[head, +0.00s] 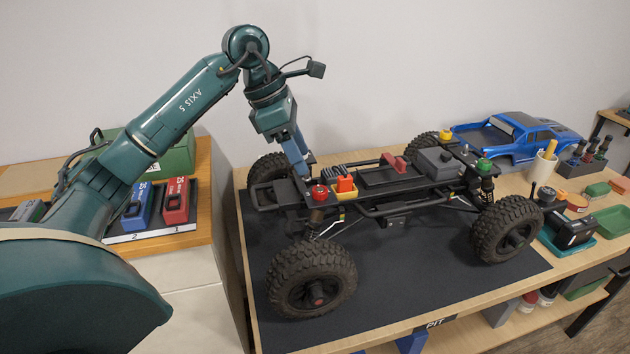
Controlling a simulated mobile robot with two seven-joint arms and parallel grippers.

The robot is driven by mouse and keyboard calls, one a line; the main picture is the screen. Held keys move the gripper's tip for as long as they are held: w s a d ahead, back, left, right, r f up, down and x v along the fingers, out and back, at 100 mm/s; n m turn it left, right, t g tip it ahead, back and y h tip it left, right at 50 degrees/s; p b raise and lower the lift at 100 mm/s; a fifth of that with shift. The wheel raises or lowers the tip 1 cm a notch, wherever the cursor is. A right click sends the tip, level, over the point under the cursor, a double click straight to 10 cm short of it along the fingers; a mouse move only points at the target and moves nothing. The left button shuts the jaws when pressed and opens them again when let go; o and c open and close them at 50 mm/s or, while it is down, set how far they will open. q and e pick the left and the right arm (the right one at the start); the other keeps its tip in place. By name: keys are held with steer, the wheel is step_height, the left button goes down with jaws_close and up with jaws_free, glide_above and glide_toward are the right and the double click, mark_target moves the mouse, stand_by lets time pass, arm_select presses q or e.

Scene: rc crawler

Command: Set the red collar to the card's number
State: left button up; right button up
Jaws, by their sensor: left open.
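The red collar (319,192) sits on top of the shock at the near left corner of the crawler chassis (390,178). My left gripper (302,172) points down just behind and to the left of the red collar, over the end of the chassis. It looks empty and apart from the collar; the sensed gap between its fingers is too small to make out here. I cannot make out a card with a readable setting for the collar, nor any marking on the collar. My right gripper is not in view.
A yellow collar (445,135) and a green collar (484,165) top other shocks. A blue body shell (515,138) lies behind. Red (176,202) and blue (137,207) boxes stand on the left table.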

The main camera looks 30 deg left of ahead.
mark_target(318, 189)
arm_select(q)
steer(key=x, duration=0.7)
steer(key=shift+w+d+f, duration=0.15)
steer(key=shift+f, duration=0.05)
steer(key=shift+c, duration=0.3)
steer(key=c, duration=0.9)
